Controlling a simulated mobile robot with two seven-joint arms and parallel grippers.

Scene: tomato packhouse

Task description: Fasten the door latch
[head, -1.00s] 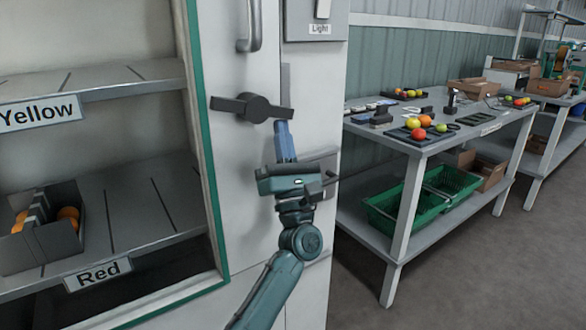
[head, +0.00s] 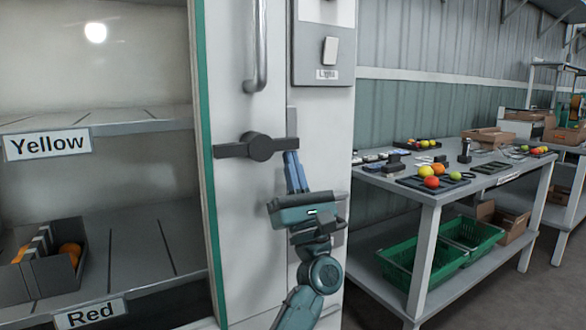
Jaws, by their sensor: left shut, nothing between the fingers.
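The door latch (head: 260,146) is a dark grey bar on a round hub, mounted on the white door frame (head: 232,90). The bar lies about level. Its right end reaches across the door's edge in front of the white post. My left gripper (head: 291,156) comes up from below with its blue fingers shut and empty. The fingertips are just under the bar's right end; I cannot tell whether they touch it. A vertical door handle (head: 261,45) is above the latch. My right gripper is not in view.
A light switch box (head: 325,45) is on the post above my gripper. Left are shelves labelled Yellow (head: 48,144) and Red (head: 90,314), with a grey box (head: 40,275). Right is a table (head: 430,190) with tomatoes and tools, and green crates (head: 420,262) beneath. Floor shows at lower right.

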